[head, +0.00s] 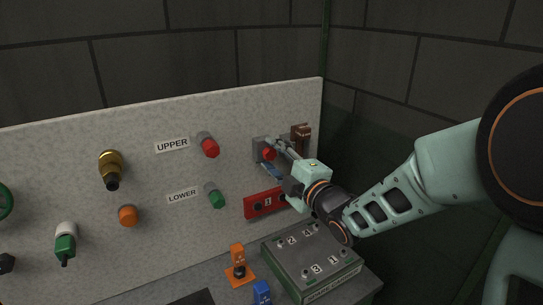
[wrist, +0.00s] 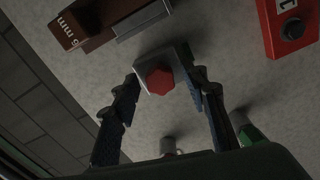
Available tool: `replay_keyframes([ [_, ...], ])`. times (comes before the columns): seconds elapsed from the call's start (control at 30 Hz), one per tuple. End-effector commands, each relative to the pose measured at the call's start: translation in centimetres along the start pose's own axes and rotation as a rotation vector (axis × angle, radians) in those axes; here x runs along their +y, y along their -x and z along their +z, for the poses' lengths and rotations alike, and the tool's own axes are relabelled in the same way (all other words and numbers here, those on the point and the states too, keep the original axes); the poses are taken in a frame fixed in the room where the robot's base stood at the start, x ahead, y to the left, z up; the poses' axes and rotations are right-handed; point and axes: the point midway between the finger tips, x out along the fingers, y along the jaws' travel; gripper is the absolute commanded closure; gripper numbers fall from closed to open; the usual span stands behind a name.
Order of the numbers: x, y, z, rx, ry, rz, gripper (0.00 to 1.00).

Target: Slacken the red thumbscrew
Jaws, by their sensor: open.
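A red faceted knob, which looks like the red thumbscrew (wrist: 158,79), sits on a grey block (wrist: 178,56) fixed to the speckled panel. In the head view the red thumbscrew (head: 268,154) shows small beside my fingers. My gripper (wrist: 164,80) is open, with one dark finger on each side of the knob. Gaps show between the fingers and the knob in the wrist view; I cannot tell how far the tips stand from the panel. In the head view my gripper (head: 276,149) reaches the grey block from the right and partly hides it.
A brown block marked 6 mm (wrist: 92,22) and a red box marked 1 (wrist: 289,30) flank the grey block. UPPER red (head: 208,146) and LOWER green (head: 215,195) knobs stick out to the left. A numbered box (head: 312,262) stands below my arm.

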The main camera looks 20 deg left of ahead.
Motion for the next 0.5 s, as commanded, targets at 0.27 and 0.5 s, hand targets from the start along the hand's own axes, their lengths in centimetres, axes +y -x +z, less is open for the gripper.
replay_keyframes([
  [0.27, -0.02, 0.02, 0.07, -0.001, -0.335, 0.000, 0.59],
  [0.5, -0.02, 0.01, 0.06, -0.001, -0.582, 0.000, 0.59],
])
